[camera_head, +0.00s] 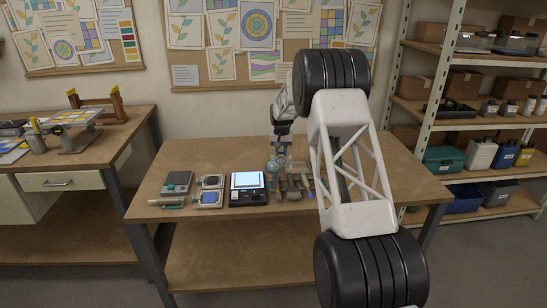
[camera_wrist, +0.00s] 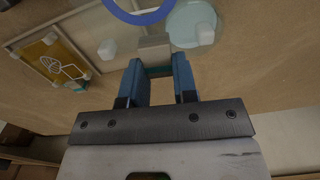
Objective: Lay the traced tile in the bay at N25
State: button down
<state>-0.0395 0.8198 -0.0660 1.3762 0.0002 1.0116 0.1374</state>
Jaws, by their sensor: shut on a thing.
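My gripper (camera_wrist: 158,76) points at the tabletop in the wrist view, its blue fingers shut on a small beige-grey block (camera_wrist: 154,48) with a teal band. The block's full shape is hidden. An amber tile with a white leaf-like outline (camera_wrist: 62,62) lies at the upper left, beside a pale framed panel (camera_wrist: 85,25), apart from the fingers. I cannot tell whether it is the traced tile. In the head view my gripper (camera_head: 282,152) is low over the back middle of the table, small and partly unclear. No N25 label is readable, so I cannot identify the bay.
A blue ring (camera_wrist: 139,17) and a pale teal disc (camera_wrist: 193,23) lie just beyond the fingers. A lit light box (camera_head: 247,181), two small framed pieces and a grey device (camera_head: 177,183) stand on the table (camera_head: 160,211). Shelves (camera_head: 470,130) stand at the right.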

send_over(297, 160)
jog(key=shift+a+f+m, duration=0.1)
jog(key=shift+f+m, duration=0.2)
jog(key=shift+f, duration=0.15)
jog(key=shift+f, duration=0.15)
jog(key=shift+f, duration=2.2)
jog(key=shift+f, duration=0.6)
dwell(1.8)
jog(key=c, duration=0.8)
grip_release()
notch_tip(297, 160, up, 8)
dwell(0.3)
